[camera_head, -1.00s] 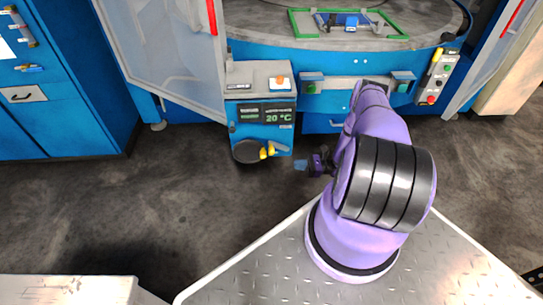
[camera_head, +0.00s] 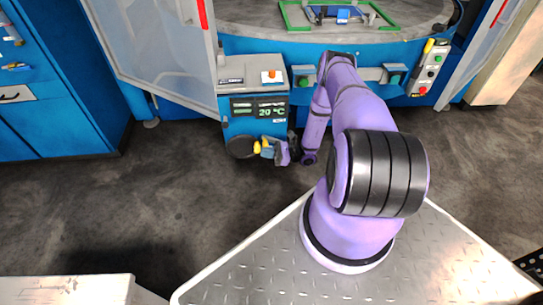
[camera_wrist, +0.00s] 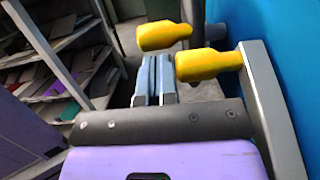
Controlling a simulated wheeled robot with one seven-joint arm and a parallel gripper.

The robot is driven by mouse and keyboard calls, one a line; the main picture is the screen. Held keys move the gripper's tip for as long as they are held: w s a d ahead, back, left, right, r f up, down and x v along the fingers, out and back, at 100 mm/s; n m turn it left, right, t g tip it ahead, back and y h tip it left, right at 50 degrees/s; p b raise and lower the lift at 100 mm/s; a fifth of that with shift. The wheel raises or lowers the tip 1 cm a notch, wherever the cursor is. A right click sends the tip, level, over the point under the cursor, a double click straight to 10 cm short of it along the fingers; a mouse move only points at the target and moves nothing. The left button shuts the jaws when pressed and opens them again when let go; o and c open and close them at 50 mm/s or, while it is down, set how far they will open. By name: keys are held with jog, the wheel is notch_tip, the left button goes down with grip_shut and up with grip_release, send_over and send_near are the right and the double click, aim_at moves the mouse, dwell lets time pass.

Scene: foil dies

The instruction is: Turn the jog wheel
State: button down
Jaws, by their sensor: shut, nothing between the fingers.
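The jog wheel (camera_head: 240,147) is a dark round disc low on the front of the blue control box, with a yellow grip (camera_head: 257,147) at its right side. In the wrist view a yellow knob (camera_wrist: 208,63) sits on a grey bar (camera_wrist: 272,105) at the right. A second yellow knob (camera_wrist: 160,36) shows farther off, beyond the fingertips. My gripper (camera_head: 268,149) is at the right of the wheel. In the wrist view its fingers (camera_wrist: 155,68) are shut and empty, just left of the nearer knob. Whether they touch it I cannot tell.
The control box (camera_head: 252,100) has a display reading 20 °C and an orange button on top. A large blue machine with a round table (camera_head: 400,30) stands behind. An open grey door (camera_head: 150,50) is at the left. The floor left of the wheel is clear.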

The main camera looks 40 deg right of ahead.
jog(key=shift+a+r, duration=0.1)
jog(key=shift+r, duration=0.1)
jog(key=shift+w+a+r+g+h, duration=0.15)
jog(key=shift+r+h, duration=0.1)
jog(key=shift+r, duration=0.15)
jog(key=shift+w+a+r+g+h, duration=0.15)
jog(key=shift+r+h, duration=0.1)
jog(key=shift+r, duration=0.15)
jog(key=shift+s, duration=0.1)
